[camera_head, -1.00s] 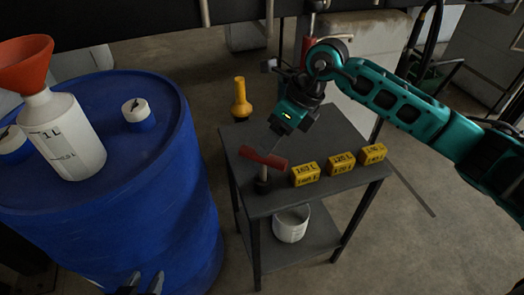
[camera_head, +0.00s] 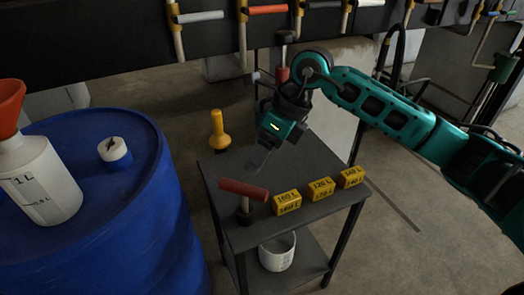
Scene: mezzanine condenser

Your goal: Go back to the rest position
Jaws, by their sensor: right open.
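My right gripper (camera_head: 262,155) hangs above the back left part of the dark side table (camera_head: 310,158). Its arm comes in from the right. It is open and holds nothing that I can see. It is apart from the red-handled tool (camera_head: 243,190), which stands upright near the table's left front edge. My left gripper does not show.
Three yellow blocks (camera_head: 321,188) with printed labels line the table's front. A white bucket (camera_head: 277,252) sits on the lower shelf. A yellow flashlight-like object (camera_head: 219,130) is behind the table. A blue drum (camera_head: 90,200) carries a white bottle (camera_head: 38,185) with an orange funnel.

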